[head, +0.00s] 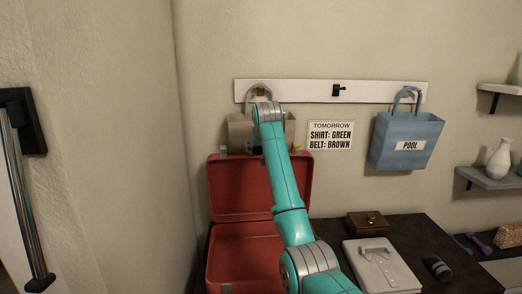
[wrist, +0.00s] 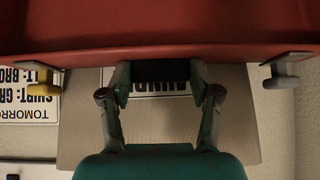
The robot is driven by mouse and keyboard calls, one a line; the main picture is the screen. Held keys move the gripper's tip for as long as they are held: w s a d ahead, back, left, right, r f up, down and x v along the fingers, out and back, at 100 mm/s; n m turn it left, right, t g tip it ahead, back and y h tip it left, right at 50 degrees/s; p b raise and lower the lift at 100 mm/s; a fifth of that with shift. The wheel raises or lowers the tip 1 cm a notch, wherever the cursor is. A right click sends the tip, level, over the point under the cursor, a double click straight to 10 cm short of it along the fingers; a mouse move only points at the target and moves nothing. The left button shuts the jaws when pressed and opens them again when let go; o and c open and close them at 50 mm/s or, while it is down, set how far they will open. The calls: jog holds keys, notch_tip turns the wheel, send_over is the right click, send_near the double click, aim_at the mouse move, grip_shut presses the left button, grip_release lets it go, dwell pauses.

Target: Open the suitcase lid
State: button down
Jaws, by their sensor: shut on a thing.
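The red suitcase stands open on the dark desk at the lower middle of the head view, its lid (head: 240,190) raised about upright behind the base (head: 245,255). The lid's red edge spans the top of the wrist view (wrist: 150,28). My gripper (wrist: 160,76) is at the middle of that edge, its fingers shut on a dark piece there that looks like the lid's handle. A latch with a yellow knob (wrist: 42,82) and a grey one (wrist: 281,82) stick out on either side.
A beige bag (head: 240,130) hangs right behind the lid, from a white rail (head: 310,91). A blue bag (head: 405,140) hangs to the right. On the desk are a brown box (head: 368,224), a white case (head: 381,268) and a dark cylinder (head: 438,268).

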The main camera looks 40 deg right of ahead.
jog(key=shift+r, duration=0.15)
jog(key=shift+c, duration=1.2)
grip_release()
jog(key=v, duration=1.1)
jog(key=shift+s+a+r, duration=0.2)
jog(key=shift+s+r, duration=0.05)
jog(key=shift+s, duration=0.05)
jog(key=shift+s+a, duration=0.1)
